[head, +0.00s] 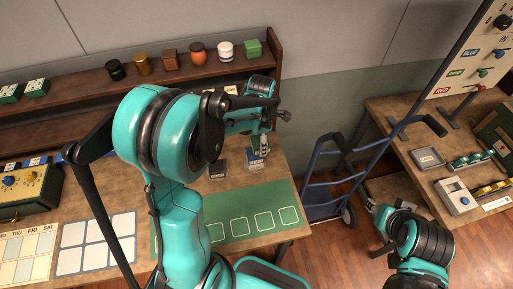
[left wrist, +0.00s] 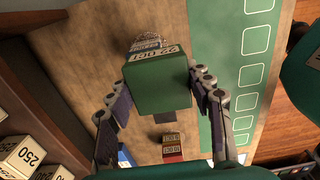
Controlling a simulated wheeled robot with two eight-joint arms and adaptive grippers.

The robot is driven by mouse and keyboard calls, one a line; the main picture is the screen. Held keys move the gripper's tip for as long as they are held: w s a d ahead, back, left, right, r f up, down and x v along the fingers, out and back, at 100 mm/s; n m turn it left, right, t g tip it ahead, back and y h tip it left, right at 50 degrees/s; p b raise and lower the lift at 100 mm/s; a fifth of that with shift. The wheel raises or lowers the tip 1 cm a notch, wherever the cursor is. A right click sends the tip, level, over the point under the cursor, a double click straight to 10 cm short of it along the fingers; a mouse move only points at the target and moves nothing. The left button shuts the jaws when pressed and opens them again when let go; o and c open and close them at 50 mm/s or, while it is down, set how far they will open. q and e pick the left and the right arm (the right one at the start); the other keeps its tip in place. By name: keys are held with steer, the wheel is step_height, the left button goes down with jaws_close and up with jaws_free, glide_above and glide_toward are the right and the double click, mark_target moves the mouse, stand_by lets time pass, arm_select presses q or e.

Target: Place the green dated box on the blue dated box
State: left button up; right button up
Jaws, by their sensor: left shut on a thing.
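The green dated box (left wrist: 157,88) fills the middle of the left wrist view, with a pale date label on its edge. My left gripper (head: 263,138) is shut on it, with a finger (left wrist: 110,120) on each side. Just beyond it in the left wrist view a white and blue labelled box (left wrist: 146,46) shows in part. In the head view this blue dated box (head: 258,162) stands on the table below my left gripper. I cannot tell whether the two boxes touch. My right gripper (head: 374,228) is empty, low above the floor, its fingers apart.
A dark box (head: 217,170) sits left of the blue one; red and yellow boxes (left wrist: 172,148) show in the left wrist view. A green mat (head: 238,228) with outlined squares lies in front. A shelf (head: 150,85) stands behind. A blue hand truck (head: 325,175) is at right.

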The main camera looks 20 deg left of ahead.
mark_target(254, 140)
arm_select(q)
steer(key=a+f, duration=0.1)
steer(key=w+a+f, duration=0.1)
steer(key=shift+w+a, duration=0.15)
steer(key=shift+a, duration=0.25)
steer(key=shift+f+b, duration=0.6)
steer(key=shift+f, duration=1.35)
steer(key=shift+f, duration=0.1)
steer(key=o, duration=1.2)
